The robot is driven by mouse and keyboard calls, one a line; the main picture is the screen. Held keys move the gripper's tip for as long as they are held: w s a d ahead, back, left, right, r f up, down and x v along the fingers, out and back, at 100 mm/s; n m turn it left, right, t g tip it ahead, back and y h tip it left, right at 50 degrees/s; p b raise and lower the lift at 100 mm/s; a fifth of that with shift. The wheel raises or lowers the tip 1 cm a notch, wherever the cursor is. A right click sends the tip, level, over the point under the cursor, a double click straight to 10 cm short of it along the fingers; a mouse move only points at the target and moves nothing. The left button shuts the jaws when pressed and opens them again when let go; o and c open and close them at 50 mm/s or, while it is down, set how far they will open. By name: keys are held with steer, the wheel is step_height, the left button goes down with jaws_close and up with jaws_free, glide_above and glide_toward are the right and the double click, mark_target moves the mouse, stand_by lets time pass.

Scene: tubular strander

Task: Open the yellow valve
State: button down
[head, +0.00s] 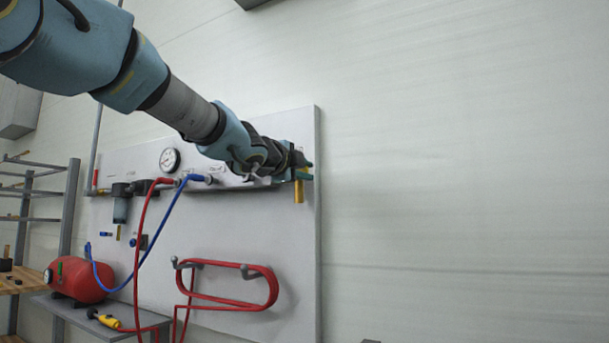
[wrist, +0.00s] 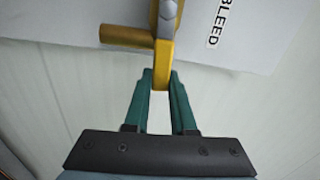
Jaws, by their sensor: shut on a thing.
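The yellow valve handle (wrist: 163,65) shows in the wrist view. It is a short yellow lever on a metal fitting (wrist: 167,14), beside a brass-coloured pipe stub (wrist: 126,37). My gripper (wrist: 160,78) has its green fingers shut on the lever's free end. In the head view my gripper (head: 290,172) is at the upper right of the white panel, where my arm hides most of the valve. A yellow-brass piece (head: 299,191) hangs down just below the fingers there.
A label reading BLEED (wrist: 217,22) is beside the valve. The white panel (head: 225,228) carries a gauge (head: 170,160), red and blue hoses, and a coiled red hose (head: 228,303) on hooks. A red tank (head: 78,280) stands lower left. The wall to the right is clear.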

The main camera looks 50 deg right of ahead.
steer(key=shift+f+m, duration=0.35)
steer(key=shift+m, duration=0.05)
steer(key=c, duration=0.7)
jaws_free()
steer(key=shift+c, duration=0.2)
steer(key=v, duration=1)
steer(key=shift+a, duration=0.35)
steer(key=shift+s, duration=0.1)
